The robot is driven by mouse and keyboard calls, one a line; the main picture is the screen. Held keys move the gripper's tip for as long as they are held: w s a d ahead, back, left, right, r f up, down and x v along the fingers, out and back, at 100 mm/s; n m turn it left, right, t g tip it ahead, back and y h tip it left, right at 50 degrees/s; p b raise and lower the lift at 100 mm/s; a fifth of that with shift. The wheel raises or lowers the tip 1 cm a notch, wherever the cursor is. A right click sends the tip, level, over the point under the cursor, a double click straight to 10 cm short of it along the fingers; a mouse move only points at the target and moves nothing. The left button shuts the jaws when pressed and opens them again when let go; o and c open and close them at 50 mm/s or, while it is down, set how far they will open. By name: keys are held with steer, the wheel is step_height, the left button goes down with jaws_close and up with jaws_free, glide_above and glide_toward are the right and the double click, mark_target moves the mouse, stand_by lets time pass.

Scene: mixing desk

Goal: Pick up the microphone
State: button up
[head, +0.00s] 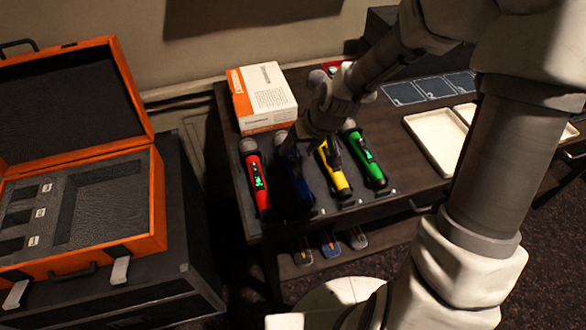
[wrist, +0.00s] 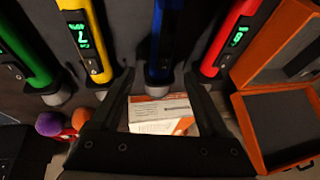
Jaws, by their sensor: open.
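Several microphones lie side by side on the dark table in the head view: red (head: 257,185), blue (head: 297,183), yellow (head: 335,172) and green (head: 367,160). My gripper (head: 310,150) is above the heads of the blue and yellow ones and partly hides them. In the wrist view my gripper (wrist: 160,76) is open, its dark fingers spread to either side of the blue microphone (wrist: 166,38), with nothing held. The yellow (wrist: 87,42), green (wrist: 28,45) and red (wrist: 232,38) microphones lie outside the fingers. Whether the fingers touch the blue one cannot be told.
An orange-white box (head: 264,96) stands behind the red microphone. A cream tray (head: 437,138) and dark blue cards (head: 425,88) lie to the right. An open orange case (head: 142,220) with foam slots sits on a black trunk at the left. Several small items rest on a lower shelf.

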mark_target(293, 153)
steer(key=shift+b+x, duration=0.8)
steer(key=shift+x, duration=2.1)
steer(key=shift+w+r, duration=0.1)
jaws_close()
